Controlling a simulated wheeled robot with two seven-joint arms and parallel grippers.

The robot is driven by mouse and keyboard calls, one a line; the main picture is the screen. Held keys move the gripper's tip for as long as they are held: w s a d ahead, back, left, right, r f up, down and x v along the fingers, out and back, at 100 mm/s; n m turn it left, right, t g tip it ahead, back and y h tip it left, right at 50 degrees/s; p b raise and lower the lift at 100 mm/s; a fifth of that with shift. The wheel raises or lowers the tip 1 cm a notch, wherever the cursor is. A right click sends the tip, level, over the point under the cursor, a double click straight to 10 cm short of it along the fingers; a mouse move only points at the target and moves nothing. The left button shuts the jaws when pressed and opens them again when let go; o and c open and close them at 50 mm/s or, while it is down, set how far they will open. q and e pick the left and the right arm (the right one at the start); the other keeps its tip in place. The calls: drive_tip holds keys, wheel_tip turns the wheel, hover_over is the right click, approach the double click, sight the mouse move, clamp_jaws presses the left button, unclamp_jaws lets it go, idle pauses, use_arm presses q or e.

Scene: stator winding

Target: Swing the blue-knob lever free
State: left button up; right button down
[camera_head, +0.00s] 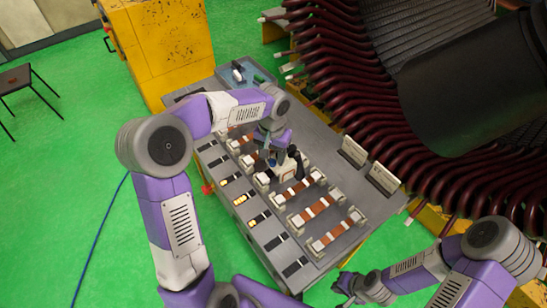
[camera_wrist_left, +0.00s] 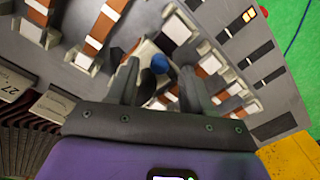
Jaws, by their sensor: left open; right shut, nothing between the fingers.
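The blue knob (camera_wrist_left: 158,64) shows between the open fingers of my left gripper (camera_wrist_left: 160,72) in the left wrist view, with a gap on each side. A dark part (camera_wrist_left: 147,82) lies beside the knob; I cannot tell whether it is the lever. In the head view my left gripper (camera_head: 284,163) reaches down over the middle of the row of clamp fixtures and mostly hides the knob. My right gripper (camera_head: 345,289) is shut and empty, off the table's front right side at the bottom of the head view.
The grey table (camera_head: 375,205) carries several fixtures with copper-coloured bars (camera_head: 323,205) and a row of dark slots, some lit yellow. A blue tray (camera_head: 243,75) is at its far end. The large stator (camera_head: 345,90) with dark red coils stands at right, a yellow cabinet (camera_head: 160,45) behind.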

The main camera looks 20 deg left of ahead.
sight(271, 166)
use_arm(q)
drive_tip(key=shift+f, duration=1.15)
drive_tip(key=shift+w, duration=0.1)
clamp_jaws()
